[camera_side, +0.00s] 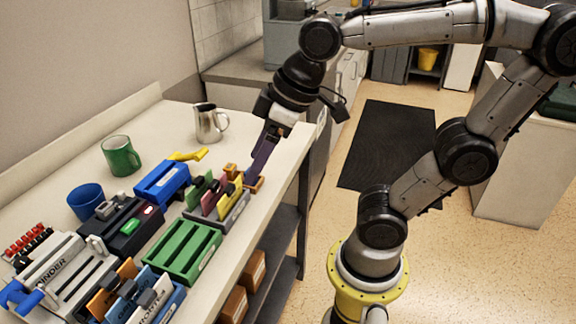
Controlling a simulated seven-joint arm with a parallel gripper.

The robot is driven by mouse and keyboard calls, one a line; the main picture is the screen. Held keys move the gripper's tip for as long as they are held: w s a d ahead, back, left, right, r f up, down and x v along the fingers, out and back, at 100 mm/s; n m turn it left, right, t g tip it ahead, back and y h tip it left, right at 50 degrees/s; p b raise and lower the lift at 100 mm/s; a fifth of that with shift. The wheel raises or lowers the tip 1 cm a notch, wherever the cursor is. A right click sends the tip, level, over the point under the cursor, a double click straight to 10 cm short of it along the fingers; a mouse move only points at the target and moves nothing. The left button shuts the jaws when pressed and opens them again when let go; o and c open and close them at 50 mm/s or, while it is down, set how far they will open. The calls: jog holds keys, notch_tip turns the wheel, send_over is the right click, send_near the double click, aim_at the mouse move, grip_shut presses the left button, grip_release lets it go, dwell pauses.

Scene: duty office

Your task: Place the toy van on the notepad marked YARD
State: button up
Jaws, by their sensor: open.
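I cannot make out a toy van or a notepad marked YARD in the side view. My gripper (274,128) points down over the right edge of the white table (150,125), at the top of a dark purple slab (262,155). The gripper is open. I cannot tell whether the slab touches its fingers. The slab's lower end is by small orange-brown pieces (254,184) on the table.
A metal pitcher (208,124), green mug (121,156) and blue cup (87,201) stand towards the back. A blue tray (162,184), green slotted tray (183,252), grey rack (222,212) and binder block (62,272) crowd the front. The table behind the mug is clear.

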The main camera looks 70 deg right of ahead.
jog(key=s+d+f+m+h, duration=0.1)
jog(key=s+d+f+m, duration=0.2)
jog(key=s+d, duration=0.1)
jog(key=shift+s+f+t, duration=0.2)
jog(key=shift+s+t, duration=0.1)
jog(key=shift+s, duration=0.5)
dwell(0.5)
